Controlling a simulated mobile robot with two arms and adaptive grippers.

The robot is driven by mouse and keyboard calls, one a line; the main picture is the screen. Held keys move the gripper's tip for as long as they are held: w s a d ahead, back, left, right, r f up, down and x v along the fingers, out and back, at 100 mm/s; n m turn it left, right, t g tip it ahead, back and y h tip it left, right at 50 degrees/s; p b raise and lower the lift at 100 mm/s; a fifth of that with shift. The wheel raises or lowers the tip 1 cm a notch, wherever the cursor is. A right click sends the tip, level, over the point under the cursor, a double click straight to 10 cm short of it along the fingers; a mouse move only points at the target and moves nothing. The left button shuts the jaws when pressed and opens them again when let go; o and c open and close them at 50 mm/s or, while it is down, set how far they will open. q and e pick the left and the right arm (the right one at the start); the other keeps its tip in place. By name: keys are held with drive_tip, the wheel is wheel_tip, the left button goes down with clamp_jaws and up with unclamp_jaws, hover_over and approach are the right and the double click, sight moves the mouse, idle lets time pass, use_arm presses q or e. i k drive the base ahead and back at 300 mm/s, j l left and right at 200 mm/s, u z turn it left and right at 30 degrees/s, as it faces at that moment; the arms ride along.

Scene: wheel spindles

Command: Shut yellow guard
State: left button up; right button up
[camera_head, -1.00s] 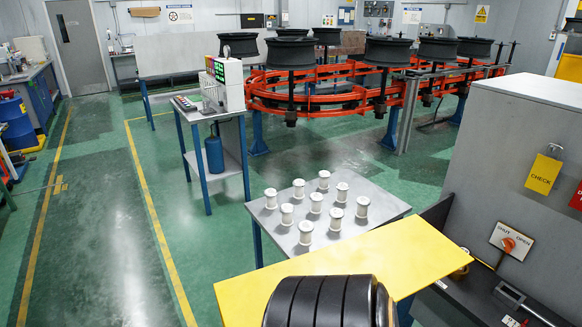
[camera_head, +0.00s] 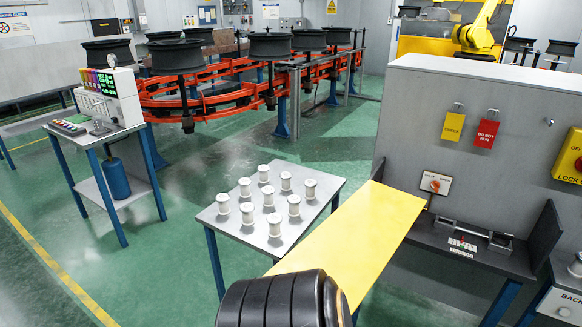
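The yellow guard (camera_head: 372,222) is a long flat yellow panel. It runs from beside the grey housing, near the orange knob, toward the bottom middle of the head view. It stands out from the housing rather than lying against it. An orange knob (camera_head: 435,186) sits on a white plate marked with SHUT and OPEN, just right of the panel's far end. A black ribbed rounded body (camera_head: 283,303) hides the near end of the guard; I cannot tell whether it touches it. Neither of my grippers is in view.
A small table (camera_head: 228,241) with several white spools stands left of the guard. A dark ledge (camera_head: 458,246) with a small fixture runs below the knob. Yellow and red tags (camera_head: 487,130) hang on the grey housing (camera_head: 420,110).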

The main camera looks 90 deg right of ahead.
sight(355, 244)
drive_tip(key=i+l+z, duration=0.1)
drive_tip(key=i+z, duration=0.2)
drive_tip(key=z, duration=0.15)
drive_tip(key=i+z, duration=0.25)
drive_tip(key=z, duration=0.2)
drive_tip(key=i+z, duration=0.3)
drive_tip(key=z, duration=0.15)
drive_tip(key=i+j+z, duration=0.25)
drive_tip(key=z, duration=0.2)
drive_tip(key=i+z, duration=0.15)
drive_tip(key=z, duration=0.35)
drive_tip(key=i+z, duration=0.15)
drive_tip(key=z, duration=0.3)
drive_tip(key=i+j+z, duration=0.1)
drive_tip(key=z, duration=0.4)
drive_tip(key=i+j+z, duration=0.15)
drive_tip(key=z, duration=0.35)
drive_tip(key=i+j+z, duration=0.1)
drive_tip(key=z, duration=0.35)
drive_tip(key=i+j+z, duration=0.2)
drive_tip(key=z, duration=0.15)
drive_tip(key=i+j+z, duration=0.1)
drive_tip(key=j+z, duration=0.25)
